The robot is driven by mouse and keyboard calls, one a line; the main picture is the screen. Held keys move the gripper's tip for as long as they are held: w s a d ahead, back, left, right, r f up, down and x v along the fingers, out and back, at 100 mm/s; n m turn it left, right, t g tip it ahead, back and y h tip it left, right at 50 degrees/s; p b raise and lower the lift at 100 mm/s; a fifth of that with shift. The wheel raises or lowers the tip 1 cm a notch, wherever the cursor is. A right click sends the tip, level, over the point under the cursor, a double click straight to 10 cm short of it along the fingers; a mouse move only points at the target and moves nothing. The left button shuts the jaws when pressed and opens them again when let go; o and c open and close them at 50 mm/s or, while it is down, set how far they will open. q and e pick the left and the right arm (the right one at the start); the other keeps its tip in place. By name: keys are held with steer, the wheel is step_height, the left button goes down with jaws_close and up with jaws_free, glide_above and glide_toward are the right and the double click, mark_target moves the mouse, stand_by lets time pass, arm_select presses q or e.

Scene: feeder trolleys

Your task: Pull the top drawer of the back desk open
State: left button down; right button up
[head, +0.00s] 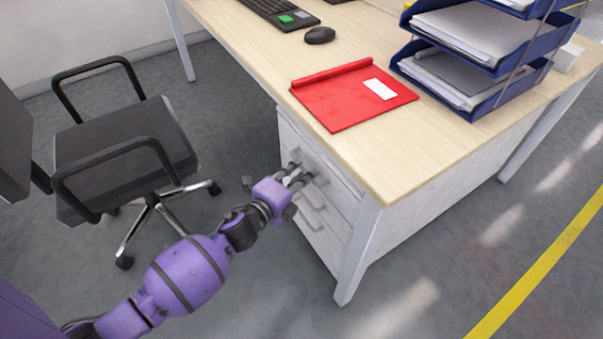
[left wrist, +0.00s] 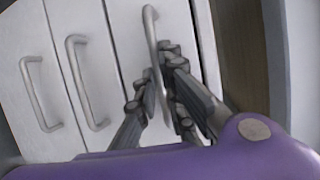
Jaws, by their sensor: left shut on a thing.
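The back desk (head: 360,165) has a light wood top, and a white drawer unit (head: 335,247) stands under it. My left gripper (head: 297,176) is at the upper part of the drawer fronts. In the left wrist view my left gripper (left wrist: 160,85) is shut on the handle of the top drawer (left wrist: 152,40), a grey metal bow, with fingers on both sides of it. The handles of the lower drawers (left wrist: 85,85) are free. The drawer fronts look flush with each other. My fingers partly hide the top drawer front. My right gripper is not in view.
A black office chair (head: 125,150) stands left of the desk. A red folder (head: 350,97), a mouse (head: 320,35), a keyboard (head: 268,10) and blue letter trays (head: 480,60) are on the desk top. A metal desk leg (head: 358,250) stands close right of the drawers.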

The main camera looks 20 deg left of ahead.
arm_select(q)
steer(key=s+a+p, duration=0.1)
steer(key=s+a, duration=0.9)
steer(key=s, duration=0.3)
steer(key=s+a+p, duration=0.2)
steer(key=s+a, duration=0.9)
steer(key=s, duration=0.3)
steer(key=shift+s+a, duration=0.25)
steer(key=shift+s, duration=0.05)
steer(key=c, duration=2.1)
jaws_free()
